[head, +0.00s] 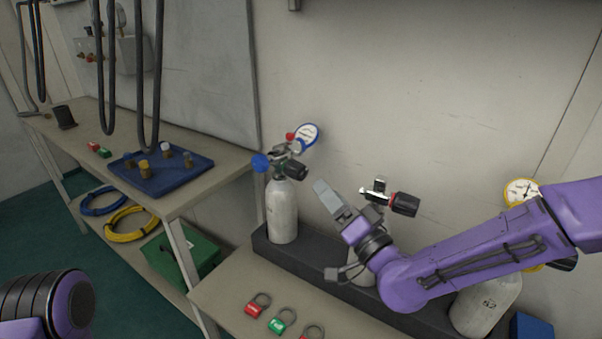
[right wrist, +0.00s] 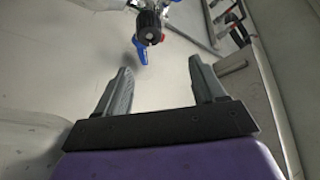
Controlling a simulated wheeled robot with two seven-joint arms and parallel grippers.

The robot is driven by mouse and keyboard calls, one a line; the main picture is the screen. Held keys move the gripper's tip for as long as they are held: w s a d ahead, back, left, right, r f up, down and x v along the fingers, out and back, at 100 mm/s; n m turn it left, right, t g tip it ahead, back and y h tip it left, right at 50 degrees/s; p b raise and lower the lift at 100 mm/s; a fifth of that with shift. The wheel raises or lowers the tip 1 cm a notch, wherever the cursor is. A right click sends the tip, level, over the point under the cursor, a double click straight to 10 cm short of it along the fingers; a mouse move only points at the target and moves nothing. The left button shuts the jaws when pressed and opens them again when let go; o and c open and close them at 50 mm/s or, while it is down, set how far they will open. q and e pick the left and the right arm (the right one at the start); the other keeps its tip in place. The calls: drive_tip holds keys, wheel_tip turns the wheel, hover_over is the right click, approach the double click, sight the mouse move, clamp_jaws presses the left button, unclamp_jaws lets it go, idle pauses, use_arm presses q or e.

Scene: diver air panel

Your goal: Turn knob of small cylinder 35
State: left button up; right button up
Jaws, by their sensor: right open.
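Three pale cylinders stand in a dark rack. The right cylinder (head: 486,304) bears a number that looks like 52. I cannot read a 35 anywhere. My right gripper (head: 324,192) is open and empty, right of the left cylinder and below its valve. In the right wrist view, a black knob (right wrist: 148,28) and blue part lie beyond the open fingers.
A blue tray (head: 190,180) with small fittings lies on the bench at left. Dark hoses (head: 150,75) hang at upper left. The wall stands close behind the cylinders.

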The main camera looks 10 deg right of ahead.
sight(304, 175)
drive_tip(key=x, duration=0.3)
drive_tip(key=f+p+x, duration=0.1)
drive_tip(key=x, duration=0.3)
drive_tip(key=f+x, duration=0.1)
drive_tip(key=x, duration=0.2)
drive_tip(key=shift+w+a, duration=0.3)
drive_tip(key=shift+w, duration=0.3)
drive_tip(key=shift+f, duration=0.1)
